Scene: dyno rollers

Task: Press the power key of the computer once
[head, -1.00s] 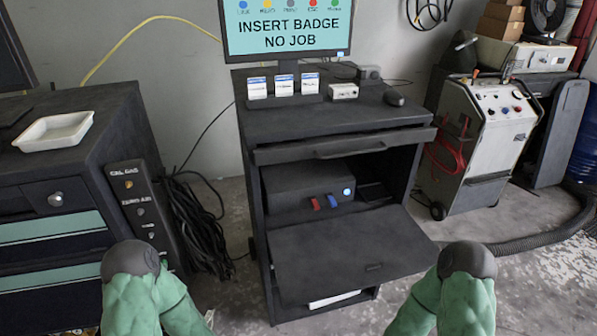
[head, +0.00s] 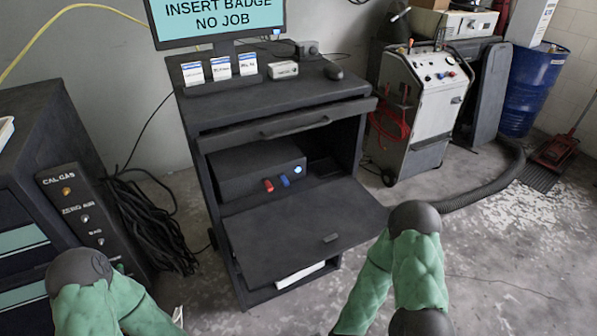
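The computer (head: 240,172) is a dark box on the shelf inside the open black cabinet (head: 192,150). Its front carries a round, pale blue-white lit key (head: 298,170), which looks like the power key. A red piece (head: 268,185) and a blue piece (head: 285,181) stick out to the left of that key. The cabinet's flap (head: 300,225) is folded down below the computer. My two green-sleeved arms show at the lower left and lower right, in front of the cabinet. Neither gripper is in view.
The monitor (head: 218,20) on the cabinet reads "INSERT BADGE NO JOB". A shallow drawer (head: 285,125) sits above the opening. A gas panel (head: 90,215) and black cables (head: 150,220) are at left. A white wheeled machine (head: 425,110) and a hose (head: 490,180) are at right.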

